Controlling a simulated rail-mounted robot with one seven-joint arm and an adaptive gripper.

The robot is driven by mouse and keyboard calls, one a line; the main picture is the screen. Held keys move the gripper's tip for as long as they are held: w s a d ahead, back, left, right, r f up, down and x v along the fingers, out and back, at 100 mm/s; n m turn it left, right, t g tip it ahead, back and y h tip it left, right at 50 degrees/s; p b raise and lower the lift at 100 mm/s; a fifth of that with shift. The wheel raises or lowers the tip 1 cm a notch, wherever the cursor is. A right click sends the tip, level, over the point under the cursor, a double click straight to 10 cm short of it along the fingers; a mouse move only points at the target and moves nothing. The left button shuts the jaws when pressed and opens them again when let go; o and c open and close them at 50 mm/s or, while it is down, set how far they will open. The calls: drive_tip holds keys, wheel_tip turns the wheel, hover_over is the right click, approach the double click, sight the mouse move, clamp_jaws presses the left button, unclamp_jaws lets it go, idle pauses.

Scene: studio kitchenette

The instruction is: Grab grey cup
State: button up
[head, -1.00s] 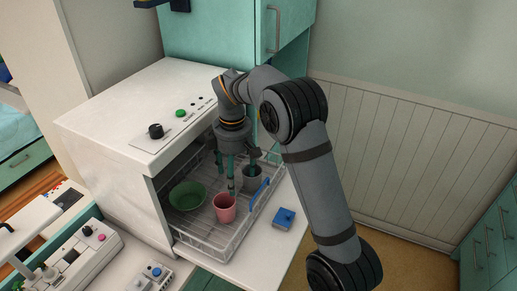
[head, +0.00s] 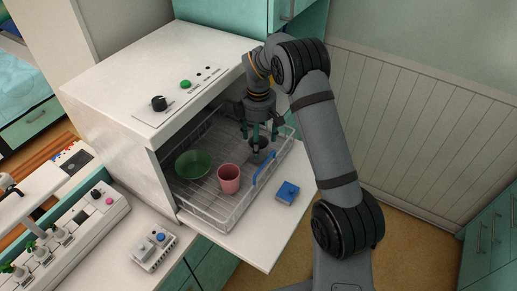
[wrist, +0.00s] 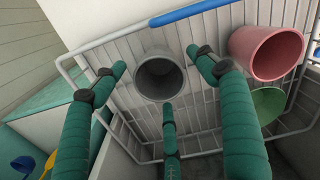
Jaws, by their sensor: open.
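The grey cup (wrist: 160,78) stands upright in the wire dish rack, its open mouth facing the wrist camera. In the head view the grey cup (head: 258,148) is partly hidden behind my gripper's fingers. My gripper (head: 259,138) is open, with its fingers pointing down over the cup. In the wrist view the three green fingers of my gripper (wrist: 160,82) are spread around the cup, two on either side and one below in the picture. A gap shows between each finger and the cup, and nothing is held.
The pulled-out dish rack (head: 219,218) also holds a pink cup (head: 229,179) and a green bowl (head: 193,165). A blue handle (head: 265,169) runs along the rack's front. A blue sponge-like block (head: 287,193) lies on the open door (head: 262,235). The dishwasher housing (head: 150,80) stands close at left.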

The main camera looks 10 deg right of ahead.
drive_tip(key=shift+w+f, duration=0.1)
drive_tip(key=shift+f, duration=0.75)
drive_tip(key=c, duration=1.4)
